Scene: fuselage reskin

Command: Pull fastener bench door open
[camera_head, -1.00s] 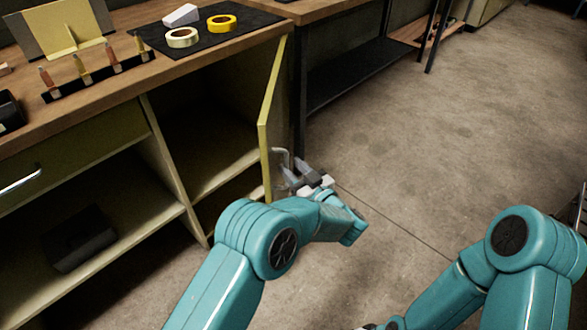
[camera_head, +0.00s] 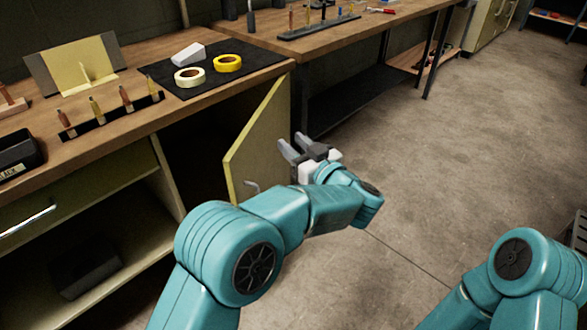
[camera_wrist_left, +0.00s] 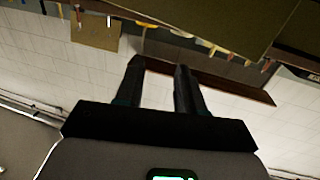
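The yellow-green fastener bench door (camera_head: 258,138) stands partly open in the head view, hinged at its right side, with its outer face showing. Its small metal handle (camera_head: 252,186) sits near the free edge, low on the door. My left gripper (camera_head: 293,144) is just right of the door, above and to the right of the handle. Its fingers are apart with nothing between them. The left wrist view also shows the two dark fingers (camera_wrist_left: 160,85) apart and empty; I cannot make out the handle there. My right arm shows at lower right, its gripper out of frame.
A second table (camera_head: 340,30) stands behind. Open floor (camera_head: 470,150) lies to the right.

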